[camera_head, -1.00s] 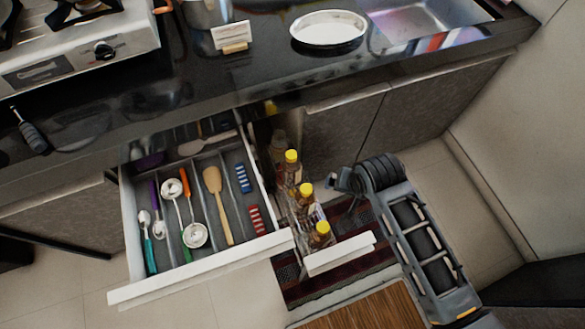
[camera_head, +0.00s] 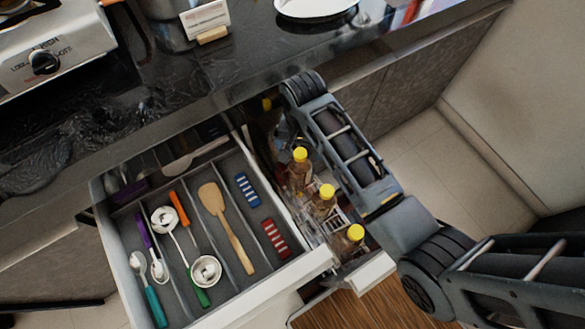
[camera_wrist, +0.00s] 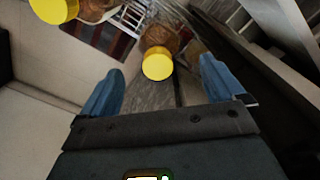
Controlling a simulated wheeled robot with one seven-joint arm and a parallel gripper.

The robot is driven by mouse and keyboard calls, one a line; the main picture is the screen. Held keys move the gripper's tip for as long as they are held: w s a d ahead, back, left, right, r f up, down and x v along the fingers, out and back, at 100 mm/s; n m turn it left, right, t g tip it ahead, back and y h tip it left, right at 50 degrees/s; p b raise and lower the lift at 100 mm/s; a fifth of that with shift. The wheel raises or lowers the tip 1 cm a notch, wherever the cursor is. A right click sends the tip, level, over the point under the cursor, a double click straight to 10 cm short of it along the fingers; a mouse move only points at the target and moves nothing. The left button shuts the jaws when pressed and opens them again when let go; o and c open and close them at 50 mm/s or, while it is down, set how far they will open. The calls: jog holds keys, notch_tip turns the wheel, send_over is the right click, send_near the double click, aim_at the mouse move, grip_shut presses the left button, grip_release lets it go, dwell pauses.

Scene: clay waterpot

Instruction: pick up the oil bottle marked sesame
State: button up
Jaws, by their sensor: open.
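Three oil bottles with yellow caps stand in a row in the narrow pull-out rack: a rear one (camera_head: 299,173), a middle one (camera_head: 322,204) and a front one (camera_head: 347,245). Their labels cannot be read, so I cannot tell which is sesame. In the wrist view my gripper (camera_wrist: 160,84) is open, its two blue fingers apart and empty. A yellow-capped bottle (camera_wrist: 157,63) shows in the gap just beyond the fingertips. Another yellow cap (camera_wrist: 54,9) is at the upper left. In the head view my arm mostly hides the gripper, behind the rear bottle.
The pull-out rack's white front (camera_head: 366,280) is at the near end. An open utensil drawer (camera_head: 262,288) lies directly left of it. The dark countertop (camera_head: 130,85) overhangs the rack's back. Closed cabinet doors (camera_head: 425,85) stand to the right.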

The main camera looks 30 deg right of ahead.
aim_at(300, 169)
jog(key=shift+s+f, duration=0.15)
jog(key=shift+f, duration=3.45)
jog(key=shift+c, duration=0.4)
grip_shut()
